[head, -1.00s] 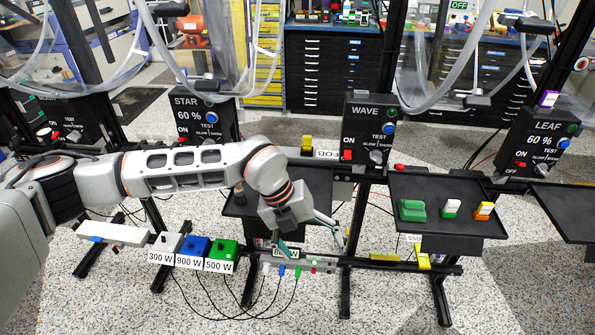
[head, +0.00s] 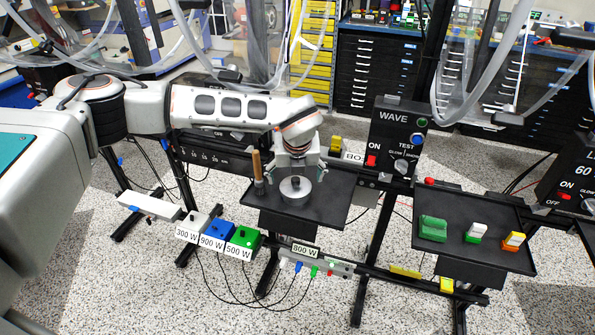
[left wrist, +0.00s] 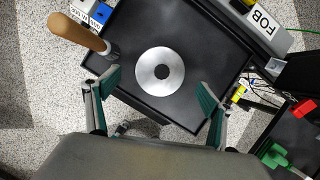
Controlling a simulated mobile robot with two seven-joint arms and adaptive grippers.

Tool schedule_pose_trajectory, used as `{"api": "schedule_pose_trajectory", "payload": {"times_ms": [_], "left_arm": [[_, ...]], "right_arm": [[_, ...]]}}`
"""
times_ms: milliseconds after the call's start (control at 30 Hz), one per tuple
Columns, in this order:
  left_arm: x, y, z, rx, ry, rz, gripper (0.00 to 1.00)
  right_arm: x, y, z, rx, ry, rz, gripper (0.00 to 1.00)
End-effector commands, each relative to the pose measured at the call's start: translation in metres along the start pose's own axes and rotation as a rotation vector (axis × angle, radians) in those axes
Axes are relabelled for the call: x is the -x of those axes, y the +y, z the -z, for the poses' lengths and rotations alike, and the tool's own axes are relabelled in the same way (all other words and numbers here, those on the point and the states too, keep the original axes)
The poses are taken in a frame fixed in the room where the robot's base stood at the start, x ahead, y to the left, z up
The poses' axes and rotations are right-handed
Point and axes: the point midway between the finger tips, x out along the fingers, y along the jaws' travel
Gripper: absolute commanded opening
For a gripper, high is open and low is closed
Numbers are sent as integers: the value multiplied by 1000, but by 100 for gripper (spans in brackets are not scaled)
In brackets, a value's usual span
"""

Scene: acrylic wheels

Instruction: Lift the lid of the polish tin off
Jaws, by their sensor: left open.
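The polish tin (head: 295,191) is a round silver tin with a dark knob or centre on its lid, standing on a black tray (head: 330,204). In the left wrist view the tin (left wrist: 148,80) shows from above as a silver disc with a dark middle, just beyond and between the fingertips. My left gripper (head: 298,176) is open above the tin, its fingers pointing down. In the left wrist view my left gripper (left wrist: 158,84) has its teal fingers wide apart with nothing between them. I cannot tell whether a finger touches the tin. My right gripper is not in view.
A wooden-handled tool (head: 256,166) stands upright on the tray, close left of my gripper. The WAVE control box (head: 398,138) stands behind at the right. A second tray (head: 455,212) holds green, white-green and yellow-orange items. Labelled watt blocks (head: 212,232) sit at the front left.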

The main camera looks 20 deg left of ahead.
Motion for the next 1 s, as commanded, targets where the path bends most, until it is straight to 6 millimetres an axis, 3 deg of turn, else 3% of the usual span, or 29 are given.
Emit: {"api": "schedule_pose_trajectory", "payload": {"times_ms": [100, 300, 667, 800, 933, 967, 1000], "left_arm": [[-18, 0, 1, -1, 1, -1, 82], [-36, -1, 1, -2, 0, 1, 82], [-41, -1, 1, -2, 0, 2, 82], [-41, -1, 1, -2, 1, 2, 46], [-41, -1, 1, -2, 1, 1, 44], [-41, -1, 1, -2, 0, 1, 59], [-41, -1, 1, -2, 0, 1, 48]], "right_arm": [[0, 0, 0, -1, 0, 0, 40], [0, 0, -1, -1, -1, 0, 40], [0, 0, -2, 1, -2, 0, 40], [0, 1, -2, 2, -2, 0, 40], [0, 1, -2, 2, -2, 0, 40], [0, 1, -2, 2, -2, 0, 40], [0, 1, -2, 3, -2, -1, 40]]}}
